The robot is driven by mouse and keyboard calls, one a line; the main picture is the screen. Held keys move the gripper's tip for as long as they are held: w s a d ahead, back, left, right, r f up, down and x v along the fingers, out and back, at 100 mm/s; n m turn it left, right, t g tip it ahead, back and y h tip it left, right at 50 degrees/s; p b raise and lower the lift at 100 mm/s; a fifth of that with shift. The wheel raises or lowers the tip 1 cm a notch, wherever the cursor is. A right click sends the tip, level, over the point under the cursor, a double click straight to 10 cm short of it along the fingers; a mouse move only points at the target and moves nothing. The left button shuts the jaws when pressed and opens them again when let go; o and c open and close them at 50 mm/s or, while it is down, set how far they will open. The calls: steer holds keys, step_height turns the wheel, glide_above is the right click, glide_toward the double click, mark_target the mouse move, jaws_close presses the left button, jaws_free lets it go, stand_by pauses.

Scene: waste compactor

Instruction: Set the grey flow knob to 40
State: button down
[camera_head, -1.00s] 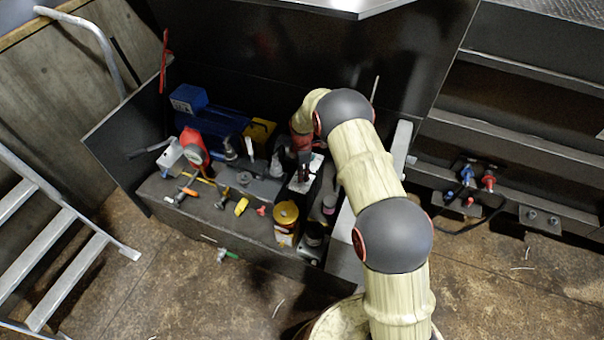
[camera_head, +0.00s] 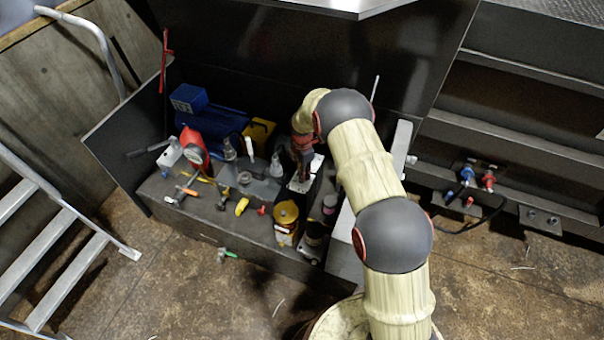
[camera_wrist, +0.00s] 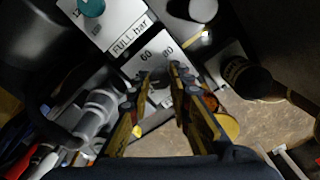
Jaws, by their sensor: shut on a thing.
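In the wrist view, the grey flow knob (camera_wrist: 158,88) sits on a white dial plate (camera_wrist: 150,52) with the marks 60 and 80 showing. My gripper (camera_wrist: 160,74) has a fingertip on each side of the knob and is shut on it. The fingers hide much of the knob and the other marks, so its setting cannot be read. In the head view, my gripper (camera_head: 303,172) points down onto the white plate (camera_head: 302,186), and the knob is hidden there.
A teal knob (camera_wrist: 91,7) stands on a neighbouring plate reading "FULL bar" (camera_wrist: 128,38). A yellow-topped can (camera_head: 286,213) stands just in front, and a blue motor (camera_head: 212,119) lies behind. Hand tools lie on the left of the bench.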

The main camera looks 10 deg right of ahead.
steer(key=c, duration=1.6)
jaws_free()
step_height(320, 180, up, 12)
